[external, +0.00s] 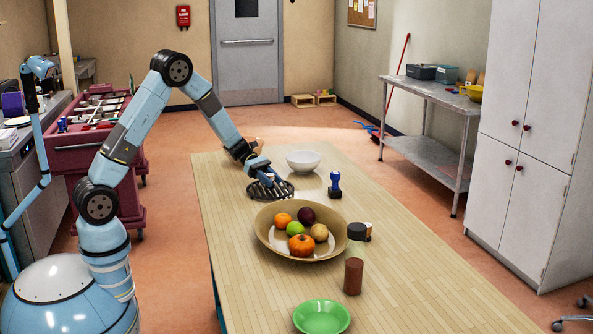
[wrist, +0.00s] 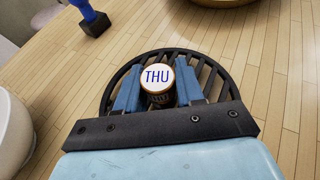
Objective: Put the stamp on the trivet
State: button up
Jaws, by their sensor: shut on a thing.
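A black, round, slatted trivet (external: 283,193) lies on the table, and it also shows in the wrist view (wrist: 221,83). My gripper (external: 266,180) is over the trivet. In the wrist view its blue fingers (wrist: 158,88) are shut on a small round item (wrist: 157,76) with a white top marked "THU" and a darker body. I cannot tell whether this item touches the trivet. A blue-handled stamp with a dark block base (external: 335,185) stands upright on the table, right of the trivet and apart from it. This stamp also shows at the wrist view's upper left (wrist: 95,22).
A white bowl (external: 303,161) stands just behind the trivet. A wide fruit bowl (external: 268,236) is in front of it. A brown shaker (external: 353,277), a dark-capped jar (external: 357,232) and a green bowl (external: 321,317) are nearer. The table's left front is clear.

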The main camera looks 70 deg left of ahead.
jog(key=o, duration=1.1)
jog(key=shift+r, duration=0.1)
jog(key=v, duration=1.2)
